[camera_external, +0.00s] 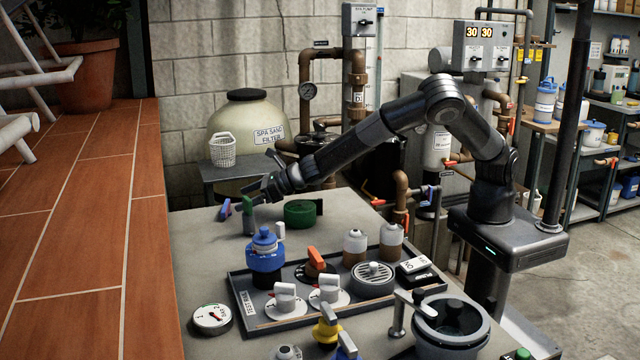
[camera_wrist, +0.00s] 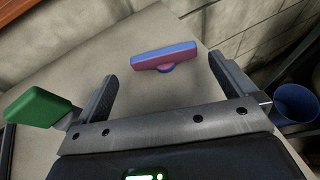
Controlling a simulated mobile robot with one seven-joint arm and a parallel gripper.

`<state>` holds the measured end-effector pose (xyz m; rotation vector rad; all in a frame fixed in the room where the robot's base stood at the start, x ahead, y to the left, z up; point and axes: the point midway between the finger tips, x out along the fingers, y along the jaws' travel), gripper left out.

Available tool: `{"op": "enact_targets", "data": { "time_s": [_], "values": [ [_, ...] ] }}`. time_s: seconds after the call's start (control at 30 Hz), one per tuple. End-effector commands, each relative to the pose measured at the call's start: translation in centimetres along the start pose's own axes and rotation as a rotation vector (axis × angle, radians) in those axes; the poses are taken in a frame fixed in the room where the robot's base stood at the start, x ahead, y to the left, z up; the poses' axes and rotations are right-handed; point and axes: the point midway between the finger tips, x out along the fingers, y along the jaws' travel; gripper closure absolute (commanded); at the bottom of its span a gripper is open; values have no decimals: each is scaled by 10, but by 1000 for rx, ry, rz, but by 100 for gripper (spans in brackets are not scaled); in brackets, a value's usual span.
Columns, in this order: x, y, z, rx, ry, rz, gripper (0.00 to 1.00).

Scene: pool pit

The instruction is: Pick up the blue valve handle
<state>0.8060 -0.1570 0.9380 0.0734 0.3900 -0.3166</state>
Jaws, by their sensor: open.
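The blue valve handle (camera_wrist: 165,52) is a bar with a blue top and purplish side on a small round hub. It lies on the grey tabletop, ahead of and between my fingers in the wrist view. In the external view the handle (camera_external: 225,209) is small, at the table's far left edge. My gripper (camera_wrist: 163,72) is open, with nothing between its fingers; their tips appear short of the handle. In the external view my gripper (camera_external: 246,193) is low over the far left end of the table, close to the handle.
A green handle (camera_wrist: 38,107) stands just outside my left finger in the wrist view. A green round part (camera_external: 300,213) lies to the right in the external view. A dark tray (camera_external: 240,290) of valve parts is nearer the camera. A blue bucket (camera_wrist: 294,103) is beyond the table edge.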

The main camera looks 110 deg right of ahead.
Motion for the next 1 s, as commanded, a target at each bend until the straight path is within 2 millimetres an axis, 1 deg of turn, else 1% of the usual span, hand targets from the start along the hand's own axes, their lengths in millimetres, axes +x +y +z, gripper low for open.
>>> {"op": "enact_targets", "data": {
  "time_s": [0.37, 0.5, 0.63, 0.77, 1.0],
  "values": [
    [34, -2, -2, -14, -3, 1, 0],
    [54, -3, -4, -12, -3, 2, 0],
    [68, -2, -4, -13, -3, 2, 0],
    [76, -2, -4, -12, -3, 3, 0],
    [76, -2, -4, -12, -2, 3, 1]
  ]
}}
